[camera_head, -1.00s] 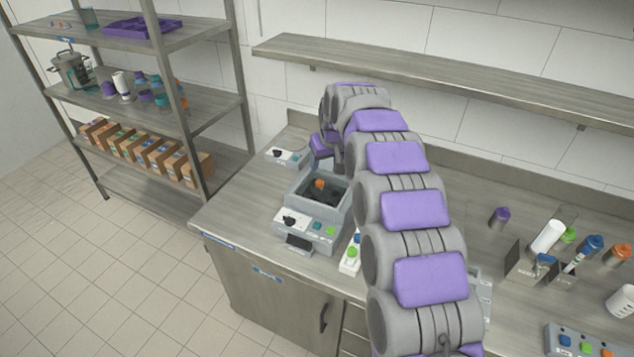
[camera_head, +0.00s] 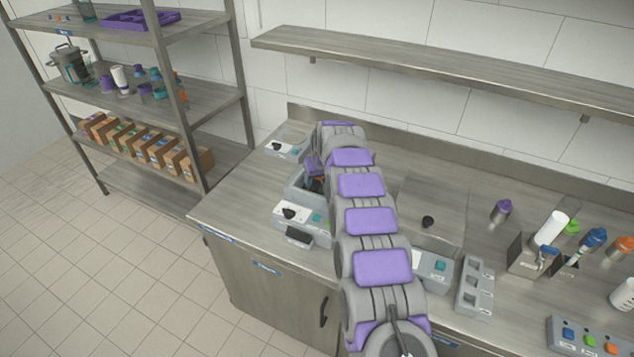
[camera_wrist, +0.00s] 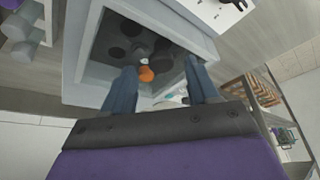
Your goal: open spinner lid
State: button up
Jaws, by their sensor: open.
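A grey box-shaped machine (camera_head: 294,187), which looks like the spinner, stands on the left part of the counter. Its front panel has a black knob and a teal button. In the wrist view its square opening (camera_wrist: 93,45) shows dark round holes and an orange-topped piece (camera_wrist: 147,74) inside. No raised lid is clear; I cannot tell whether a see-through cover lies over it. My gripper (camera_wrist: 160,68) is open, its two blue-grey fingers apart at the opening, with the orange piece between them in the picture. Contact cannot be told. In the head view my arm hides much of the machine.
A flat-topped device with a black knob (camera_head: 428,222) stands right of my arm. A grey slotted rack (camera_head: 474,286) is beside it. A small panel device (camera_head: 286,146) sits at the back left. Bottles and a purple-capped container (camera_head: 502,210) stand to the right.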

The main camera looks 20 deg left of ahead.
jog(key=shift+x, duration=1)
jog(key=shift+r, duration=0.1)
grip_shut()
